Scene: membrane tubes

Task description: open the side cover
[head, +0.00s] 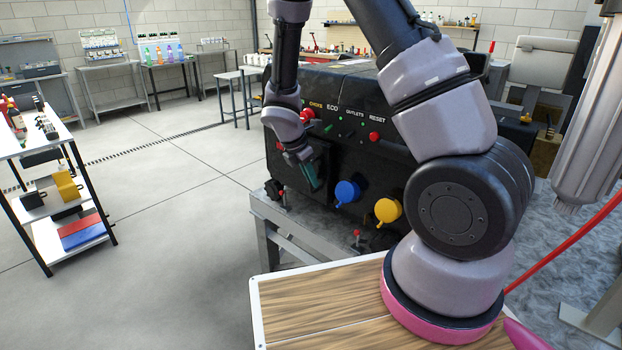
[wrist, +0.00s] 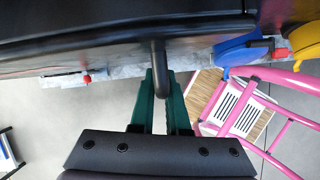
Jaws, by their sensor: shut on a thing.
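The black machine (head: 345,105) stands behind my arm in the head view. Its side cover (head: 322,152) is a dark square panel on the left of the front face, partly hidden by my arm. In the wrist view, a dark panel edge (wrist: 100,42) runs across the top. A dark bar handle (wrist: 158,60) points down from it. My gripper (wrist: 161,88) has green fingers, one on each side of the handle, shut on it. My gripper also shows in the head view (head: 313,178), in front of the cover. I cannot tell whether the cover stands ajar.
A blue knob (head: 346,192) and a yellow knob (head: 387,210) stick out right of the cover. Red buttons (head: 374,136) sit above. A metal stand (head: 290,240) carries the machine. Shelves (head: 45,190) stand at the left, with clear floor (head: 180,220) between.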

